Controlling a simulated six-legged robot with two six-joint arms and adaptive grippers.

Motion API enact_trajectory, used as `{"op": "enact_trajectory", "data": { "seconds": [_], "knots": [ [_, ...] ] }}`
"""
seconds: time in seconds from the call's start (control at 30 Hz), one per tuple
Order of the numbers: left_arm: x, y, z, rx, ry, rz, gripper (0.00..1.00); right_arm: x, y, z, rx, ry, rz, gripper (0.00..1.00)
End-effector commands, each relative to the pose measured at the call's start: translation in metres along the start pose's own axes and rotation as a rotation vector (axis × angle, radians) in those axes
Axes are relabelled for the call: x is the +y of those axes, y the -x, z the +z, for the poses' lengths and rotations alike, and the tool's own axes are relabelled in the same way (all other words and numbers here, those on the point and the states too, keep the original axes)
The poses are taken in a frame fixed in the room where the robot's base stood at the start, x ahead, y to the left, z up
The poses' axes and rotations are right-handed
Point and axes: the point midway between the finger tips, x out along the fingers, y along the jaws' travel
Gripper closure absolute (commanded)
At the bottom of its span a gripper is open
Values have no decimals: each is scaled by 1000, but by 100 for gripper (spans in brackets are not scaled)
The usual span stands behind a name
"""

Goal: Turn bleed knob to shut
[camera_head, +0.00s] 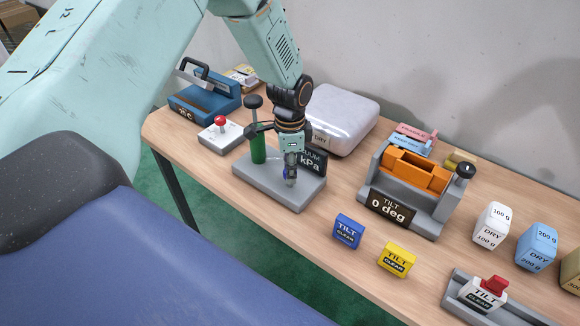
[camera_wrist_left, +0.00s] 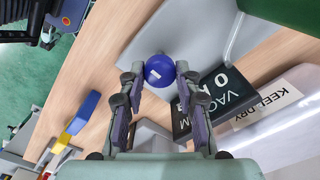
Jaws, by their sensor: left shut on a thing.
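The bleed knob is a round blue knob (camera_wrist_left: 159,70) with a small white mark on its top, seen in the left wrist view. In the head view only a sliver of blue shows behind the fingers. It belongs to a vacuum stand with a grey base (camera_head: 252,184), a green cylinder (camera_head: 258,148) and a black-topped pump handle (camera_head: 253,102). My left gripper (camera_head: 290,180) points down over the stand and is shut on the knob, one finger on each side; its fingertips also show in the wrist view (camera_wrist_left: 160,78). My right gripper is not in view.
The dark vacuum display (camera_head: 313,161) stands close beside the gripper, its text partly hidden. A white case (camera_head: 342,116) lies behind it. A tilt fixture (camera_head: 405,215) stands to the right, and a red-button box (camera_head: 222,134) to the left. Blue (camera_head: 348,231) and yellow (camera_head: 397,259) blocks stand in front.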

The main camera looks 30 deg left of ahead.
Motion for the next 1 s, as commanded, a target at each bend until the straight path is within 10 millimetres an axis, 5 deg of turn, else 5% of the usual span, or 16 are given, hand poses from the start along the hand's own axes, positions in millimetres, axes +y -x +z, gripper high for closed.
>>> {"op": "enact_trajectory", "data": {
  "seconds": [0.43, 0.47, 0.5, 0.7, 1.0],
  "knots": [
    [6, -5, 4, -10, -8, 15, 99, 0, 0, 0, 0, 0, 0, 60],
    [6, -5, 4, -10, -8, 15, 65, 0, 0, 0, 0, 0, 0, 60],
    [6, -5, 4, -10, -8, 15, 61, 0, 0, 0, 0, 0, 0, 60],
    [3, -3, 2, -6, -7, 9, 44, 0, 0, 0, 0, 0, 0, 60],
    [1, 0, 1, -2, -7, 3, 44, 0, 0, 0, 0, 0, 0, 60]
  ]
}}
